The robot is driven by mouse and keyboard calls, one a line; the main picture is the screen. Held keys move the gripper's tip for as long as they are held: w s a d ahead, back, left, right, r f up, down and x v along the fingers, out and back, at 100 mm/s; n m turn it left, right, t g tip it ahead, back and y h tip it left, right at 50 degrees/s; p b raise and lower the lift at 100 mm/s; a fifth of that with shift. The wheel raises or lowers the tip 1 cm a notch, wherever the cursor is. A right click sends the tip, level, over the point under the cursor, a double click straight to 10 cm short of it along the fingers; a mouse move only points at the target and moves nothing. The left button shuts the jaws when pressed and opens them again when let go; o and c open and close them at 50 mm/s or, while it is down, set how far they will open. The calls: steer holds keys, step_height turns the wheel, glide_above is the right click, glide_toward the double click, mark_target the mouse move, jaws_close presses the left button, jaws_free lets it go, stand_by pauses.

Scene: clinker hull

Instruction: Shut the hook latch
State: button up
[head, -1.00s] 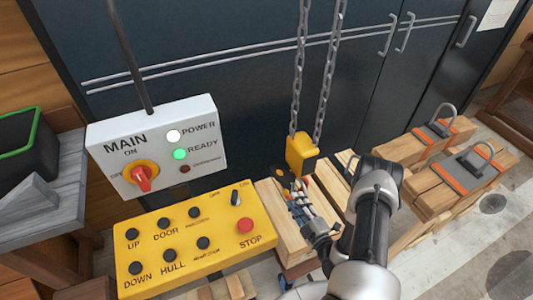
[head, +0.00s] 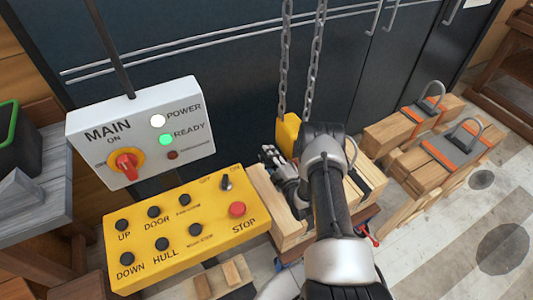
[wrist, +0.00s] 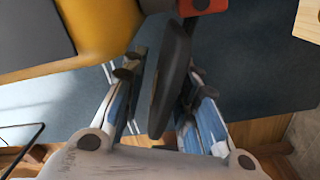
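The yellow hook block (head: 289,132) hangs from two chains in the head view. My arm hides its lower right part and the hook below it. In the wrist view the yellow block (wrist: 105,25) fills the upper left. A long dark piece (wrist: 172,80), which looks like the latch, hangs down from near a red-orange part (wrist: 203,5). My gripper (wrist: 163,85) has its fingers apart, one on each side of this dark piece. I cannot tell whether either finger touches it.
The yellow button panel (head: 185,228) and the white MAIN box (head: 140,130) stand close on the left. Timber blocks (head: 275,205) lie below the hook. More timber with grey shackles (head: 460,145) is at the right. Dark cabinets (head: 220,90) stand behind.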

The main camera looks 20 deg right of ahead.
steer(key=shift+w, duration=1.05)
jaws_close()
steer(key=shift+r, duration=0.1)
